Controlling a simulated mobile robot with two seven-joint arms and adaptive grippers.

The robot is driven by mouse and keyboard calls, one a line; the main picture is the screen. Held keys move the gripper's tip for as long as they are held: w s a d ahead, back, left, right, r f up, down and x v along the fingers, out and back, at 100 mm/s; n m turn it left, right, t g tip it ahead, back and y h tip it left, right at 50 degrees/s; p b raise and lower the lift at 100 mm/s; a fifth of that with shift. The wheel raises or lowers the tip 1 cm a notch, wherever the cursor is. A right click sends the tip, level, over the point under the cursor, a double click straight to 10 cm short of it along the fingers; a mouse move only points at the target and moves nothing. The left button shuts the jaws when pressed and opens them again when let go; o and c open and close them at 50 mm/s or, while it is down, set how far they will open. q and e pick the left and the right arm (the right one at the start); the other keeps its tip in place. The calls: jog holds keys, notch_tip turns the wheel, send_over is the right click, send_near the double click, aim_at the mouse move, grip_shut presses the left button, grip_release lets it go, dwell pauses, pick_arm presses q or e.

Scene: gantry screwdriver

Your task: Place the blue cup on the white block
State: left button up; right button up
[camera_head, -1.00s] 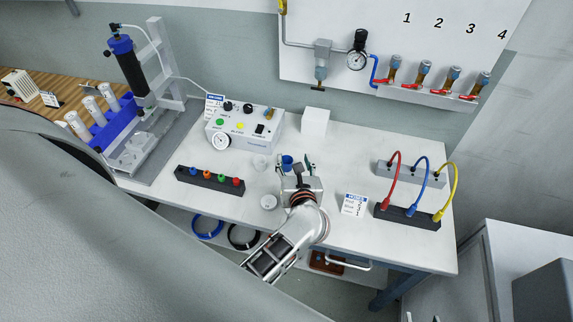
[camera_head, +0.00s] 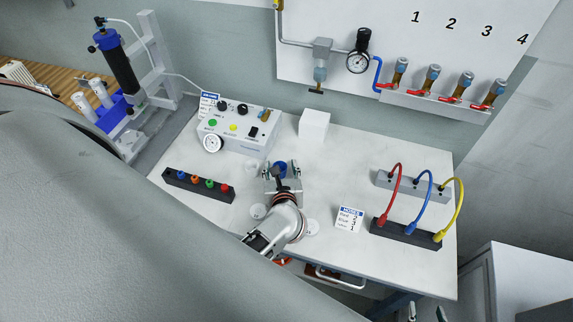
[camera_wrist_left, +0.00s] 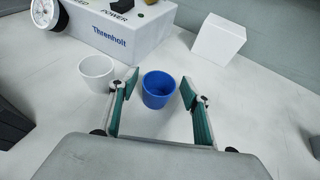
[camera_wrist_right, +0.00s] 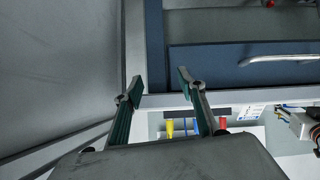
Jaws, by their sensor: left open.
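The blue cup (camera_head: 281,167) stands upright on the white table. My left gripper (camera_head: 281,175) is at it, partly covering it in the head view. In the left wrist view the blue cup (camera_wrist_left: 158,92) sits between the open fingers (camera_wrist_left: 159,87), with a small gap on each side. The white block (camera_head: 314,124) stands behind and to the right of the cup, its top bare. It also shows in the left wrist view (camera_wrist_left: 218,40). My right gripper (camera_wrist_right: 157,88) is open and empty in the right wrist view, away from the tabletop.
A white cup (camera_wrist_left: 97,73) stands just left of the blue cup. The control box (camera_head: 236,128) is behind left, a dark rack with coloured plugs (camera_head: 199,185) at left. A notes card (camera_head: 348,218) and cabled strips (camera_head: 405,232) are at right. Table right of the block is clear.

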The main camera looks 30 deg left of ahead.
pick_arm(q)
jog(key=shift+s+r, duration=0.1)
jog(key=shift+s, duration=0.2)
jog(key=c, duration=0.9)
pick_arm(e)
jog(key=shift+s+a+f, duration=0.15)
jog(key=shift+s+a, duration=0.05)
jog(key=shift+s, duration=0.45)
jog(key=shift+w+d, duration=0.1)
jog(key=shift+w, duration=0.05)
